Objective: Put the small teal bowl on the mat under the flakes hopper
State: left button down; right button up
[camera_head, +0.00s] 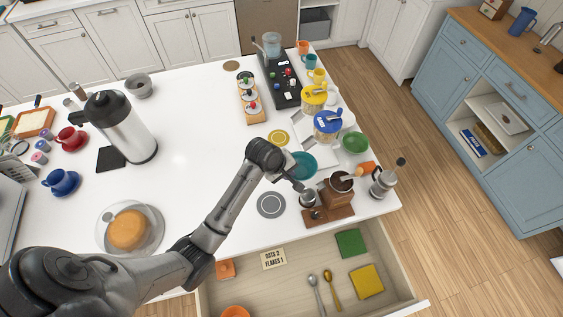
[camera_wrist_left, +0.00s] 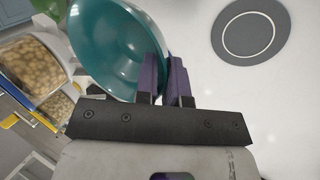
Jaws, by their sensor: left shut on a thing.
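The small teal bowl (camera_head: 304,164) is beside the two hoppers in the head view and fills the upper left of the left wrist view (camera_wrist_left: 105,45). My left gripper (camera_wrist_left: 165,78) is shut on the bowl's rim; in the head view the gripper (camera_head: 289,178) is partly hidden by its own wrist. I cannot tell whether the bowl is clear of the counter. A hopper with a yellow lid (camera_head: 313,98) and one with a blue lid (camera_head: 327,123) stand behind the bowl; which holds flakes is unclear. A yellow round mat (camera_head: 279,138) and a grey round mat (camera_head: 271,204) lie nearby.
A wooden grinder (camera_head: 338,193), a moka pot (camera_head: 383,183) and a green bowl (camera_head: 355,143) crowd the right side. An open drawer (camera_head: 312,262) in front holds spoons and a card reading "OATS 2 FLAKES 1" (camera_head: 273,259). The counter's middle (camera_head: 195,115) is clear.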

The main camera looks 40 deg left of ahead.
pick_arm(q)
jog(key=w+a+f, duration=0.1)
jog(key=a+f, duration=0.1)
jog(key=a, duration=0.1)
jog(key=w+a+f, duration=0.2)
jog(key=a, duration=0.1)
jog(key=w+a+f, duration=0.1)
jog(key=a, duration=0.2)
jog(key=shift+w+f, duration=0.4)
jog(key=shift+f+b, duration=0.3)
jog(key=shift+f, duration=1.75)
jog(key=shift+f, duration=0.1)
jog(key=c, duration=1.2)
grip_release()
